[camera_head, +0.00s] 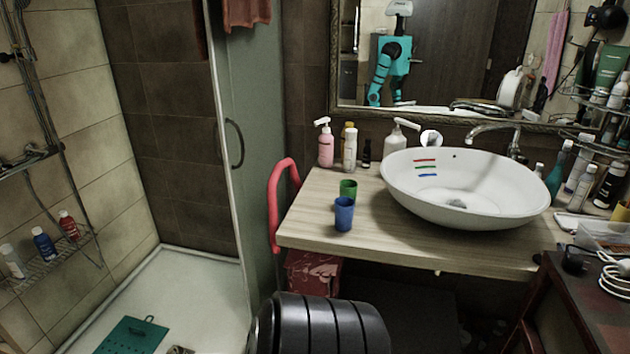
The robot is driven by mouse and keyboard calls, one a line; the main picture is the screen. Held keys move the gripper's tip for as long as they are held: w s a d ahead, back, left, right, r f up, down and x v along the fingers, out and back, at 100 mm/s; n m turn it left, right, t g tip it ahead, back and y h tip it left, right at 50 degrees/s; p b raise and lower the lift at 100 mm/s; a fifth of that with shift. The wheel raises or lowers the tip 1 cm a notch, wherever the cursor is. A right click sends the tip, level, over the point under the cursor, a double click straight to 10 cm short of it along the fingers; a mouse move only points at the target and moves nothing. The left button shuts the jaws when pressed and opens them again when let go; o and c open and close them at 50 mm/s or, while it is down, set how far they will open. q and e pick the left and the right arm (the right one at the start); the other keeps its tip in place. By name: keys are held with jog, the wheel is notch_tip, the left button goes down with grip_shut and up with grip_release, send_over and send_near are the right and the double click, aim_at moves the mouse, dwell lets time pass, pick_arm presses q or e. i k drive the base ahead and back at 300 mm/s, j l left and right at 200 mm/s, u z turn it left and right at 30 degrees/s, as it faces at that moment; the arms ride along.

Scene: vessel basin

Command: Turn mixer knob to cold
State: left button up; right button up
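The chrome mixer (493,129) stands behind the white oval basin (400,190), to the right of its middle. Its curved spout reaches left over the basin's back rim. The upright body (515,146) is dark and small at the spout's right end. I cannot make out a separate knob or its setting. No water is seen running from the spout. The basin's inner wall carries short red, green and blue stripes. Neither of my grippers shows directly. The mirror (440,105) reflects a teal robot with a bent arm, but no clear gripper.
Several bottles crowd the basin's right side near a wire rack (600,100). A glass shower door (255,150) stands left. A black ribbed object (320,325) fills the bottom centre.

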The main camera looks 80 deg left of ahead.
aim_at(432, 136)
jog(key=u, duration=2.4)
jog(key=k+j, duration=0.15)
jog(key=j, duration=0.2)
